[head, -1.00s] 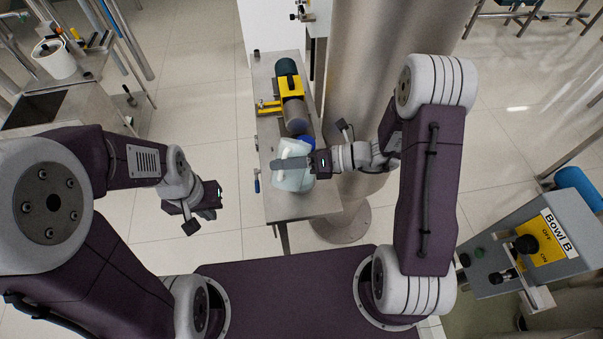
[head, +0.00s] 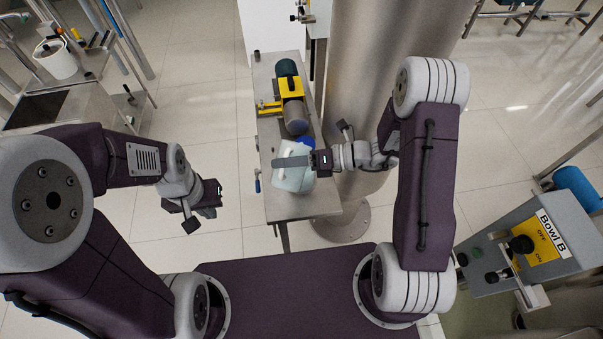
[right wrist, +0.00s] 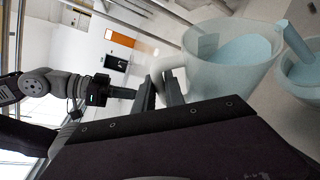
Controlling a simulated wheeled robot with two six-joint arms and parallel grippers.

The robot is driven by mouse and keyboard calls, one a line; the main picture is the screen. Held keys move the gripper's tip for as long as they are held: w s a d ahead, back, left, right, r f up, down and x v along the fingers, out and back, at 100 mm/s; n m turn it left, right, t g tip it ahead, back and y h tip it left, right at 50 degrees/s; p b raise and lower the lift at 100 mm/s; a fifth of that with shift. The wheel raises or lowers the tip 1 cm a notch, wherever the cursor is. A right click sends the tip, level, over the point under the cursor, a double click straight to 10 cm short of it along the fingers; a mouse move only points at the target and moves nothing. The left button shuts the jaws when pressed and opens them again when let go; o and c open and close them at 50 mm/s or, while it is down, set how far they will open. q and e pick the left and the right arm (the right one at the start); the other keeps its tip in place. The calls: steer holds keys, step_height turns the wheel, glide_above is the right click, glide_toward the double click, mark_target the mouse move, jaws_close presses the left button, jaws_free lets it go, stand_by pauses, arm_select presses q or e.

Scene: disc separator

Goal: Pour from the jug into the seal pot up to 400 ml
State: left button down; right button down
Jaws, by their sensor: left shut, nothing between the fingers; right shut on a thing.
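The translucent white jug (head: 293,178) is over the steel bench in the head view. In the right wrist view the jug (right wrist: 215,75) holds pale blue liquid. My right gripper (right wrist: 160,92) is shut on the jug's handle. A second pale vessel, apparently the seal pot (right wrist: 304,76), is at the right edge with pale blue inside. A pale blue band, like a stream, runs from near the jug's rim into it. The pot's level marks are not readable. In the head view I cannot tell pot from jug. My left gripper (head: 208,207) is shut and empty, left of the bench.
The steel bench (head: 300,208) also carries a motor with a yellow guard (head: 290,86) and a blue part (head: 305,143) behind the jug. A thick steel column (head: 360,110) stands right of the bench. A Bowl B control box (head: 530,245) is at right.

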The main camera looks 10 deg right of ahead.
stand_by(0.6)
steer(key=shift+w+r, duration=0.1)
steer(key=shift+w+d+m+p, duration=0.15)
steer(key=shift+m+p, duration=0.15)
stand_by(0.6)
steer(key=shift+w+p, duration=0.1)
steer(key=shift+p, duration=0.2)
stand_by(1.1)
steer(key=shift+w+d+m+y+p, duration=0.2)
steer(key=shift+m+y+p, duration=0.1)
steer(key=shift+m, duration=0.1)
